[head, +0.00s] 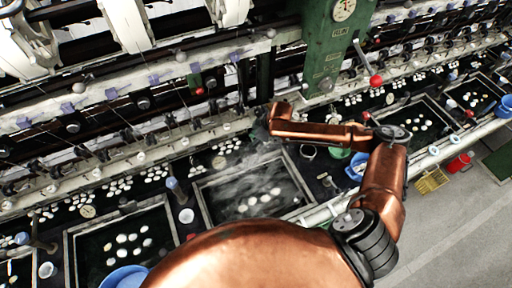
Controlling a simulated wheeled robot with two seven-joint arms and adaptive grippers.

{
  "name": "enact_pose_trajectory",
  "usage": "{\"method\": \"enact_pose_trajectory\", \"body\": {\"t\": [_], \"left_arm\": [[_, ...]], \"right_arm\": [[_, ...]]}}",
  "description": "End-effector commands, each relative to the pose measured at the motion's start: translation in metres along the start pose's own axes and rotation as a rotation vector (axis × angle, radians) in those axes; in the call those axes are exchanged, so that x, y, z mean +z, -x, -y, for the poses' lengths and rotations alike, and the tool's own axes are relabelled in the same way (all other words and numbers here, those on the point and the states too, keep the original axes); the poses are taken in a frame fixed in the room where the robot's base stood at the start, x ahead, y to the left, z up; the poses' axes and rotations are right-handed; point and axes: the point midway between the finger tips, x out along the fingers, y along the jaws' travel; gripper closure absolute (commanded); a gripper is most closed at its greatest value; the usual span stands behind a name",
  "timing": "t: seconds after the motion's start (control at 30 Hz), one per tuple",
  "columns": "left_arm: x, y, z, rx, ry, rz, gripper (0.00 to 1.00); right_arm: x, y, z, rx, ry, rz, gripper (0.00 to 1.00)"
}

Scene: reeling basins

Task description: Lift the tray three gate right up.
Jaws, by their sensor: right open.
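My right arm, copper coloured, reaches up from the bottom and bends back toward the machine. My right gripper (262,131) is small and dark at its end, open, by the machine's front rail just above the steaming basin (204,207). The steaming basin is a dark rectangular tray with a pale rim and several white cocoons. I cannot tell which part is the tray three gate; any gate at the gripper is small and partly hidden. My left gripper is not in view.
A basin (70,250) with cocoons lies to the left, others to the right. A red-knobbed lever (375,81) stands by the green column (326,45). Blue bowls, a green bowl (339,152) and a red bucket (459,162) line the front. Grey floor (455,225) is clear at lower right.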

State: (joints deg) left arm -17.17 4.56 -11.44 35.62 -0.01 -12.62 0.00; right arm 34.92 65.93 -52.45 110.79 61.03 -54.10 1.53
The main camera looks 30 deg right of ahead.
Motion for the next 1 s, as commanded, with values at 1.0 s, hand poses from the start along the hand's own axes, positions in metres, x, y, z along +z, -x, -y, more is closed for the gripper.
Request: {"method": "enact_pose_trajectory", "body": {"t": [1.0], "left_arm": [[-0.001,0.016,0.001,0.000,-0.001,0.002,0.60]], "right_arm": [[0.028,-0.079,0.012,-0.039,-0.144,0.072,0.60]]}}
